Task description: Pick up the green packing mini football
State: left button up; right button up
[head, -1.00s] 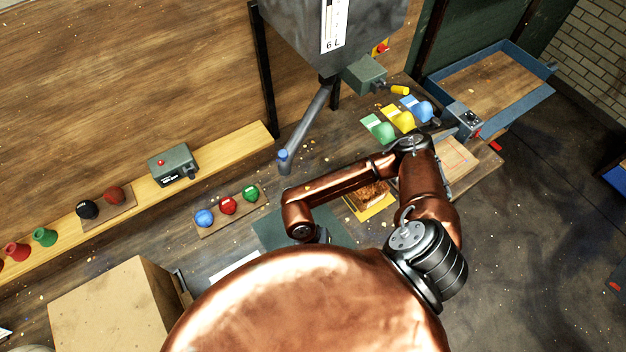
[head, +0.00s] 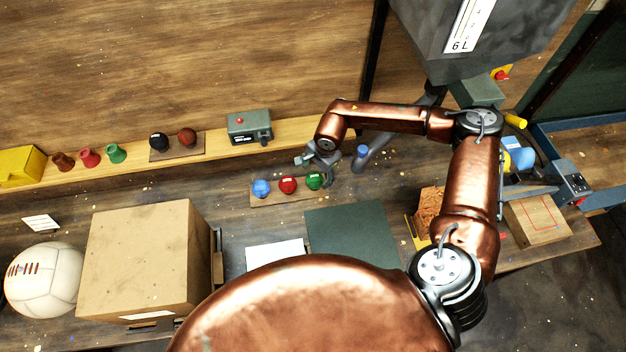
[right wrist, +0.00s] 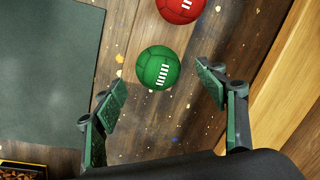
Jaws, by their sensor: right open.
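The green mini football (head: 314,180) with white lacing sits at the right end of a small row on a wooden board (head: 277,203). A red ball (head: 288,185) and a blue ball (head: 261,187) are to its left. My right gripper (head: 318,166) is just over and behind the green ball. In the right wrist view, the green ball (right wrist: 158,68) shows whole between the open fingers (right wrist: 162,78), near their tips, and nothing is gripped. The red ball (right wrist: 181,8) is cut by the top edge. My left gripper is not in view.
A dark green mat (head: 352,236) lies right of the board. A cardboard box (head: 140,260) and a white ball (head: 45,280) stand at left. A shelf behind holds a grey-green device (head: 249,127). A grey pipe (head: 385,140) hangs near my right arm.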

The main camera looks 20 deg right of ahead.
aim_at(316, 177)
jog(key=shift+w+a+f+p, duration=0.1)
jog(key=shift+w+f+p, duration=0.1)
jog(key=shift+f, duration=0.95)
jog(key=shift+w+f+p, duration=0.1)
jog(key=shift+f+p, duration=0.05)
jog(key=shift+f, duration=1)
jog(key=c, duration=1.3)
